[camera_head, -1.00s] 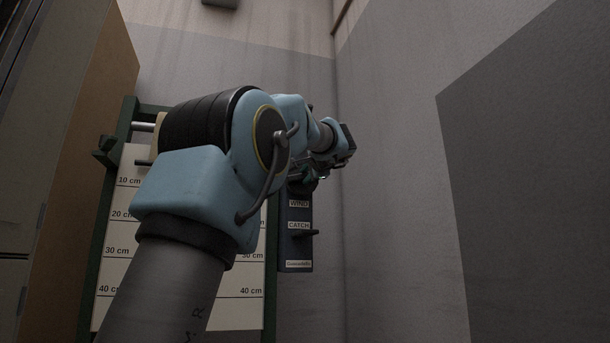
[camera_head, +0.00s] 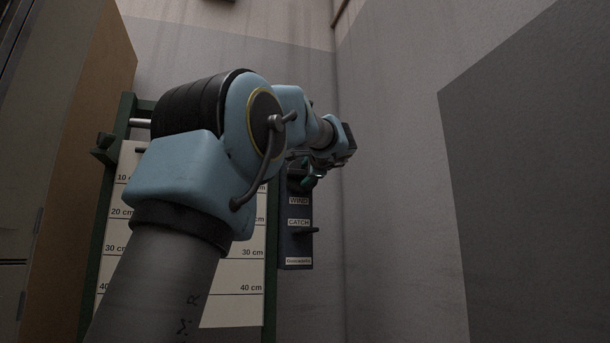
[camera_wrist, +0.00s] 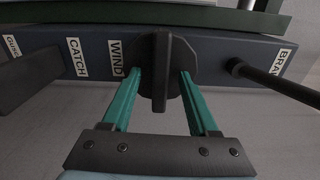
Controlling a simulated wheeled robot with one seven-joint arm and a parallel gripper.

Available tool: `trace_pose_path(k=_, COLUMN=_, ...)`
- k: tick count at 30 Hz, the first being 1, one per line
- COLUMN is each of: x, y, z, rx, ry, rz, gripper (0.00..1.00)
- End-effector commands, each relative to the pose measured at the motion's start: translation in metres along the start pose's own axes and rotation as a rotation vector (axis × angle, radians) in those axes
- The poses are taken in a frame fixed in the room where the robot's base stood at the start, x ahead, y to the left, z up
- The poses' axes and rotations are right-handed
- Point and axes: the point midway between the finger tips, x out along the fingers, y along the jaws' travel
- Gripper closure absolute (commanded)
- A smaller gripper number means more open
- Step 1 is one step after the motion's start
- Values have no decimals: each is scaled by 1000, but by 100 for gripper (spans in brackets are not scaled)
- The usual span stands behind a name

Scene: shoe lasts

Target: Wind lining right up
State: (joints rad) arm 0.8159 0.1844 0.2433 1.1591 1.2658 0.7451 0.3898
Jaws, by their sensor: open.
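The lining is a pale sheet (camera_head: 236,300) with centimetre marks, hanging in a dark green frame behind my arm. A dark panel (camera_head: 296,246) stands at its right, with WIND and CATCH labels. In the wrist view, a round dark knob (camera_wrist: 160,45) with a raised bar sits beside the WIND label (camera_wrist: 118,60). My gripper (camera_wrist: 159,76) is open, its two green fingers on either side of the knob's bar, with gaps visible at both sides. In the head view my gripper (camera_head: 311,178) is at the panel's top, partly hidden; the knob is hard to make out there.
A dark lever (camera_wrist: 275,82) sticks out beside a cut-off label starting BRA in the wrist view. A catch peg (camera_head: 305,231) juts from the panel lower down. A brown cabinet (camera_head: 85,150) stands at left. The grey wall (camera_head: 400,200) at right is bare.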

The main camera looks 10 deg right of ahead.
Motion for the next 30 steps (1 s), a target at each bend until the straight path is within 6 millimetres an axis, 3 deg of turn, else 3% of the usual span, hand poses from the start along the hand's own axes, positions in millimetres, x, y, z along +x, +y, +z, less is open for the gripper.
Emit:
trace_pose_path(k=8, x=-8, y=1, z=0, rx=-4, ry=1, rz=-1, gripper=40)
trace_pose_path(k=30, x=-92, y=2, z=0, rx=-3, ry=1, rz=-1, gripper=40)
